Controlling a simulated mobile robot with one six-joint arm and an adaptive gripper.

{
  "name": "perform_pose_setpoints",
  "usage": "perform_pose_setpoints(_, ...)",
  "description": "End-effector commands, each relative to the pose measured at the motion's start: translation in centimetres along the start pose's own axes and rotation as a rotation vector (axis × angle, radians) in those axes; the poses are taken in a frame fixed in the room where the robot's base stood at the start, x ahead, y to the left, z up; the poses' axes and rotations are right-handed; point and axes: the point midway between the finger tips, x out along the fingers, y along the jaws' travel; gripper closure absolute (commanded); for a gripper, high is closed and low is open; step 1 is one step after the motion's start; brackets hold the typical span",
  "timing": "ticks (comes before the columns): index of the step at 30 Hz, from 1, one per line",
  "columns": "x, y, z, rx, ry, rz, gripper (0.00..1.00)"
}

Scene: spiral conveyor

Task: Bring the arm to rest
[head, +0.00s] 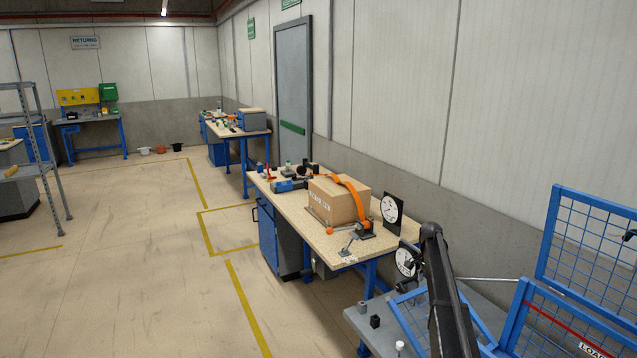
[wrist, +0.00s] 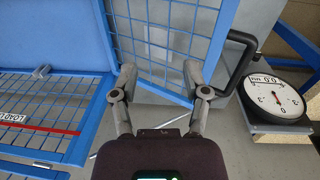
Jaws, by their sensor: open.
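My gripper (wrist: 160,90) shows in the wrist view with its two grey fingers spread apart and nothing between them. Blue-framed mesh (wrist: 165,35) lies beyond the fingertips; I cannot tell how far off it is. In the head view my dark arm (head: 445,290) rises at the lower right, in front of a grey surface and blue mesh panels. The gripper itself cannot be made out in the head view.
Blue mesh guards (head: 590,245) stand close at the right. A workbench (head: 290,215) bears a cardboard box (head: 338,198) with an orange strap. A round dial (wrist: 272,97) and a black handle (wrist: 238,62) are right of the fingers. Open floor (head: 150,270) lies left.

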Motion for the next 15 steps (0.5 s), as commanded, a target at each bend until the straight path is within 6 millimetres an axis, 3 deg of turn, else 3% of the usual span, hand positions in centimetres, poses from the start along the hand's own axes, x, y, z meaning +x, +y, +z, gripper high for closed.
perform_pose_setpoints(10,1.0,2.5,6.2,-0.132,0.003,-0.009,0.4)
perform_pose_setpoints(15,1.9,5.0,11.4,-0.25,0.006,-0.016,0.4)
